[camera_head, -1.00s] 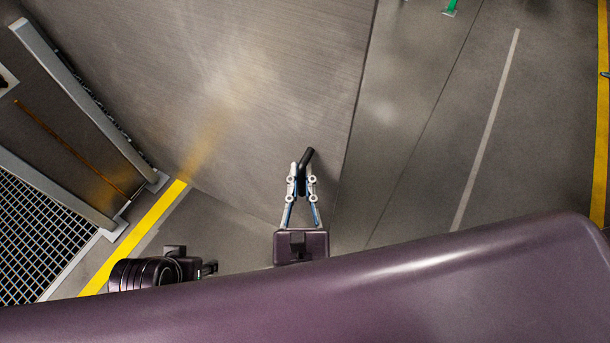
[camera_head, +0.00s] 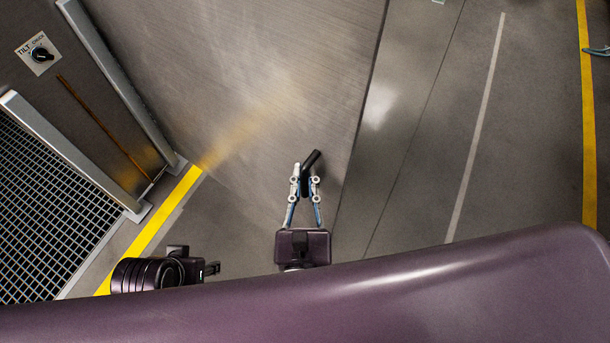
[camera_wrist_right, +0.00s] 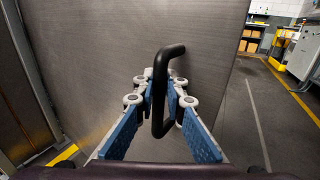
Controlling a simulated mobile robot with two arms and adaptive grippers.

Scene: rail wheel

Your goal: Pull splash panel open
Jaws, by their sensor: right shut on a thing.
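The splash panel (camera_head: 250,70) is a large grey brushed-metal sheet filling the upper middle of the head view. It also fills the middle of the right wrist view (camera_wrist_right: 90,70). Its black bar handle (camera_head: 311,159) stands out near the panel's lower right edge. My right gripper (camera_head: 306,182) is shut on this handle, with its blue-padded fingers on either side; the handle also shows large in the right wrist view (camera_wrist_right: 162,90). A dark purple ribbed wrist part of mine shows at the lower left; no fingertips can be made out there.
A yellow floor stripe (camera_head: 150,229) runs by the frame. Open floor with a pale line (camera_head: 475,130) lies right of the panel.

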